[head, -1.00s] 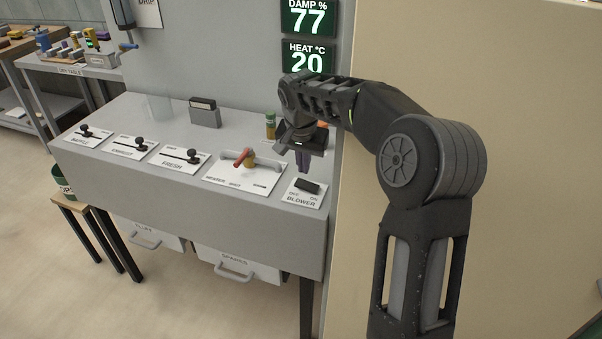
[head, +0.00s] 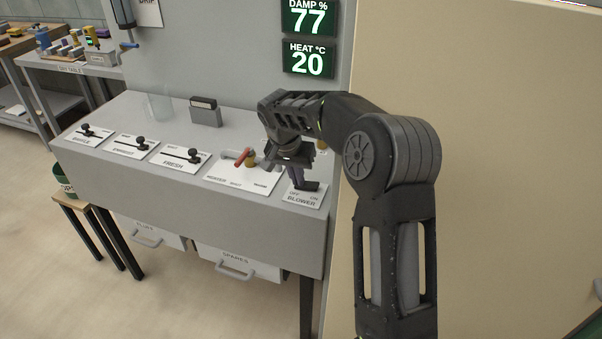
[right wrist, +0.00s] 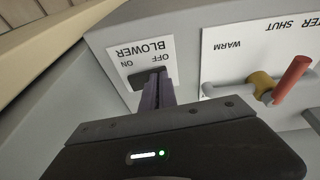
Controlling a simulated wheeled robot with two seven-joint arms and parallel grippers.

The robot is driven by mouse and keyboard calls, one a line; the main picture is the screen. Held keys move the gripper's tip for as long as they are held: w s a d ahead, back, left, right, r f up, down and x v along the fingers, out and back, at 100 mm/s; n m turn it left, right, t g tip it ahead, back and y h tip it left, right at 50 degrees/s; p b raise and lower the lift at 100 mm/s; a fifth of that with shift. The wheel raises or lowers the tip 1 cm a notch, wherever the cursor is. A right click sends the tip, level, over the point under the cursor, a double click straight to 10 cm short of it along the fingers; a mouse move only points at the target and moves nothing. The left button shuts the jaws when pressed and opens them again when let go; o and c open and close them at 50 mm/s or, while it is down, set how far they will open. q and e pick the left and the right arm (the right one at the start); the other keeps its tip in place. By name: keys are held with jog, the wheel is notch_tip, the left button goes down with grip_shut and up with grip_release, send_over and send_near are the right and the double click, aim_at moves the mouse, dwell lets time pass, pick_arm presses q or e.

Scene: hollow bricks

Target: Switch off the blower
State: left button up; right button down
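The blower switch (head: 309,187) is a black rocker on a white plate at the right end of the grey console, marked OFF on the left and ON on the right. My right gripper (head: 297,184) points down with its purple fingers together at the OFF end of the switch. In the right wrist view the shut fingers (right wrist: 156,88) overlap the OFF side of the black rocker (right wrist: 138,79) and hide part of it. They seem to touch it, but I cannot tell whether it is pressed. My left gripper is out of view.
A red-handled heater valve (head: 243,157) stands just left of the switch plate. Further left are several black sliding levers (head: 194,156). A tan wall panel (head: 500,150) rises close on the right. Wall displays (head: 308,60) read damp 77 and heat 20.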

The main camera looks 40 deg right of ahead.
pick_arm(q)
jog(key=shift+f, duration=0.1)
pick_arm(e)
jog(key=shift+s+d, duration=0.2)
jog(key=shift+s, duration=0.05)
jog(key=shift+s+d+r, duration=0.2)
jog(key=shift+s+d, duration=0.1)
jog(key=shift+s, duration=0.2)
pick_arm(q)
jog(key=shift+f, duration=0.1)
